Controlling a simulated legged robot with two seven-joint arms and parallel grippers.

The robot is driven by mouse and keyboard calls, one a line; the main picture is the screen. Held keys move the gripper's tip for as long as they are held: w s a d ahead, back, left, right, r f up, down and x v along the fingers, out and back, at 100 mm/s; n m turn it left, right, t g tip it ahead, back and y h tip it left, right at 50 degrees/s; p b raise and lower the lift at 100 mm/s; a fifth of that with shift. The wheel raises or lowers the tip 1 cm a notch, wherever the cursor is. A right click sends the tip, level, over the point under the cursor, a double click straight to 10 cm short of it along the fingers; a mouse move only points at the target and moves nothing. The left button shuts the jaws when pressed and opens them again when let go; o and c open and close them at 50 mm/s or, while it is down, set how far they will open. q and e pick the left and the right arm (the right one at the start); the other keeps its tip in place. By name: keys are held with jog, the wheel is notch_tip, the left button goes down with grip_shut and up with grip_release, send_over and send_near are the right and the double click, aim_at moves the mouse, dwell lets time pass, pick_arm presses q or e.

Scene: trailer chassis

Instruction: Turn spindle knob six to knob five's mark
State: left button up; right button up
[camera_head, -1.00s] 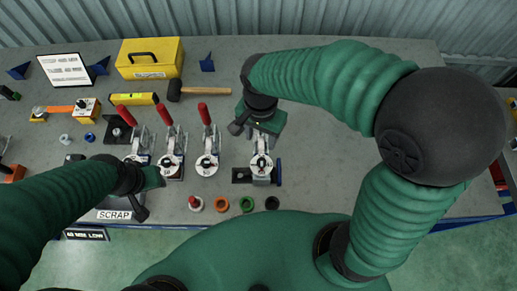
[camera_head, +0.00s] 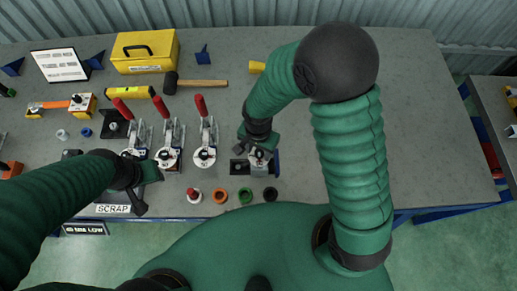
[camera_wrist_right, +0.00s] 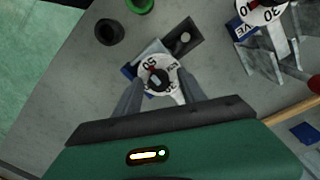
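The rightmost dial (camera_head: 260,156) is a white numbered disc with a black knob, on a small fixture at the front of the bench. It also shows in the right wrist view (camera_wrist_right: 172,72), with a red mark by its knob. My right gripper (camera_wrist_right: 158,88) is open, one finger on each side of this knob; I cannot tell whether they touch it. Another white dial (camera_head: 205,157) sits to the left on a red-handled clamp, with more such dials beyond it. I cannot tell which are five and six. My left gripper (camera_head: 147,188) is near the bench's front edge; its opening is unclear.
Red, orange, green and black rings (camera_head: 219,196) lie along the front. Red-handled clamps (camera_head: 163,112) stand to the left of my right gripper. A hammer (camera_head: 196,86), yellow toolbox (camera_head: 147,50) and yellow cup (camera_head: 256,67) are behind. The bench's right side is clear.

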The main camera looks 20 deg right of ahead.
jog(key=shift+d, duration=0.1)
grip_shut()
jog(key=shift+n, duration=0.4)
jog(key=n+p, duration=0.1)
jog(key=n, duration=0.1)
jog(key=shift+w+r+n, duration=0.1)
jog(key=shift+n, duration=0.3)
jog(key=n+p, duration=0.1)
jog(key=n, duration=0.4)
jog(key=shift+n+h, duration=0.3)
jog(key=n+p, duration=0.1)
jog(key=n, duration=0.3)
jog(key=shift+n+t+p, duration=0.3)
jog(key=shift+n, duration=1.9)
